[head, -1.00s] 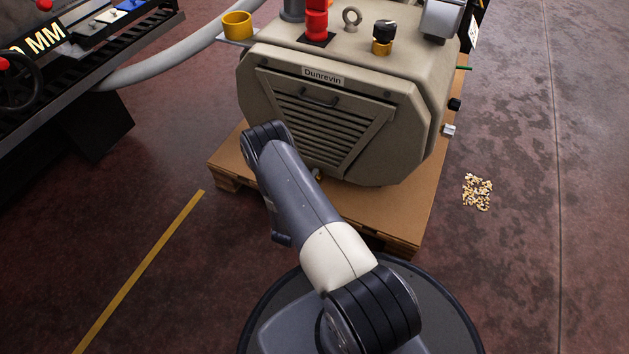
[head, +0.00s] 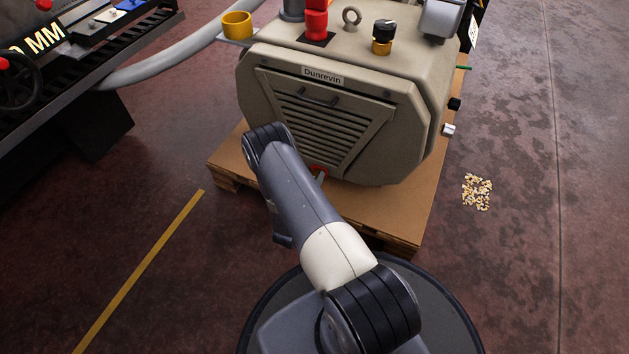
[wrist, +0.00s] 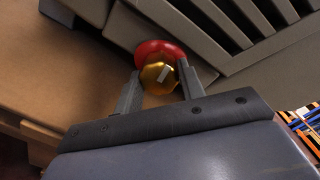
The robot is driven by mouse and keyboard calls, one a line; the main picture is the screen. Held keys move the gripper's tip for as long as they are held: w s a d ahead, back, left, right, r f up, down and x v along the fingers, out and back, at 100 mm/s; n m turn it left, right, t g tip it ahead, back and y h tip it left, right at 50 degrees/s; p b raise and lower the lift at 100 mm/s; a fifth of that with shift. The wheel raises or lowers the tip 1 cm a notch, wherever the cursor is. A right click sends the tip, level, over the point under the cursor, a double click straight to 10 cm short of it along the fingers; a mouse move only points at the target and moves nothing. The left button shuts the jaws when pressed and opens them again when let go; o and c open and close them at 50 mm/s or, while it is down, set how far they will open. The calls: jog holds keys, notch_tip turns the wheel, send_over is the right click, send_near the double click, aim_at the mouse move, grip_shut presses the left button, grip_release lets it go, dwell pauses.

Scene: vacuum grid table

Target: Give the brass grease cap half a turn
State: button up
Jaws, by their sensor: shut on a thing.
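The brass grease cap (wrist: 153,84) shows in the wrist view as a faceted gold knob with a pale mark on its face. A red round collar (wrist: 150,50) lies right behind it, and also shows low on the machine's front in the head view (head: 319,168). My gripper (wrist: 159,73) is shut on the cap, one grey finger on each side. In the head view my arm hides the cap and most of the gripper; only a bit of grey finger shows below the red collar.
The beige Dunrevin machine (head: 262,110) stands on a wooden pallet (head: 385,217), its slatted panel close above the cap. A yellow cup (head: 237,25), a red part (head: 316,20) and a black-and-brass knob (head: 382,38) sit up top. Loose pale bits (head: 477,191) lie on the floor at right.

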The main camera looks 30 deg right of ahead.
jog(key=shift+s+f+m, duration=0.1)
jog(key=shift+m, duration=0.5)
jog(key=o, duration=1)
jog(key=shift+a, duration=0.1)
jog(key=p+v, duration=0.3)
jog(key=v, duration=0.7)
jog(key=shift+s+a, duration=0.25)
